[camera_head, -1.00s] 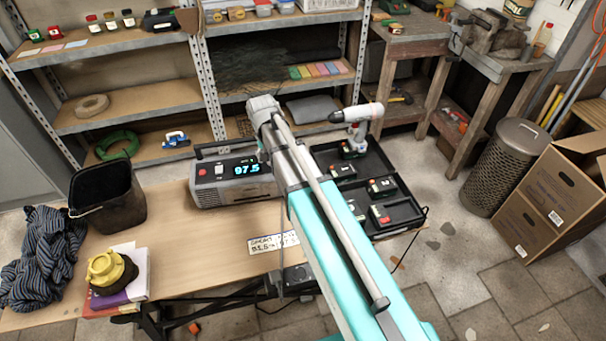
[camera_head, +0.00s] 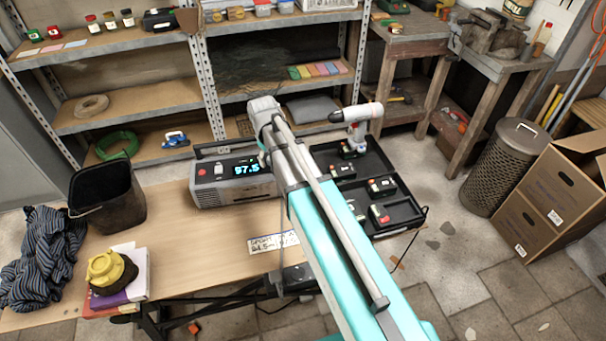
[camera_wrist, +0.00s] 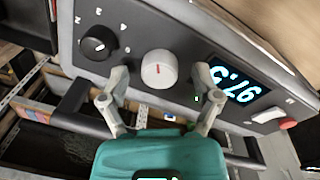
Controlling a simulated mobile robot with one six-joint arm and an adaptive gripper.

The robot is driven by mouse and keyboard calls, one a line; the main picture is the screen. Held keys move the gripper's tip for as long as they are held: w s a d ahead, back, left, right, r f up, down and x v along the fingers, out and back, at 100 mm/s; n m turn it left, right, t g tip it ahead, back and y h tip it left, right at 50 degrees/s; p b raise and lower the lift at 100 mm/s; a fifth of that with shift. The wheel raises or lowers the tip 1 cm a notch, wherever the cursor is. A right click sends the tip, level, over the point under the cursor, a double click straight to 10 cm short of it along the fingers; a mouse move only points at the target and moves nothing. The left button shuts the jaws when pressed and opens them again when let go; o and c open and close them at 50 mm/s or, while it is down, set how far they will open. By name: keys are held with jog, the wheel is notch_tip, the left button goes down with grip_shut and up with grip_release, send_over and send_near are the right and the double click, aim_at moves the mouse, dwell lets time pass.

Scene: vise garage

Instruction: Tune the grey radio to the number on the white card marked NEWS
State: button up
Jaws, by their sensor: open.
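In the wrist view the radio's face shows a white knob (camera_wrist: 159,69) with a red mark, a black knob (camera_wrist: 98,42) and the display (camera_wrist: 236,86). My gripper (camera_wrist: 160,88) is open, with its two fingers on either side of the white knob; I cannot tell whether they touch it. In the head view my arm hides the gripper and that end of the radio. A white card (camera_head: 273,243) lies on the table, partly covered by my arm; its top word looks like SPORT, with blurred digits below. No NEWS card can be read.
A black bin (camera_head: 107,198), striped cloth (camera_head: 43,258) and books with a yellow object (camera_head: 108,268) occupy the table's left. A black tray (camera_head: 395,213) with several small items lies right of the radio.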

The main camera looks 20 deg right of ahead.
jog(key=n, duration=1)
jog(key=shift+d+n+y, duration=0.1)
jog(key=shift+n+y, duration=0.2)
notch_tip(320, 180, up, 14)
jog(key=p, duration=1.4)
jog(key=s+d+f+m+b, duration=0.2)
jog(key=s+f+m+b, duration=0.1)
jog(key=s+m, duration=0.5)
jog(key=s+d+f+m+b, duration=0.3)
jog(key=s+m, duration=0.4)
jog(key=s, duration=0.1)
jog(key=shift+s+d+f+m, duration=0.2)
jog(key=shift+m, duration=0.2)
dwell(2.7)
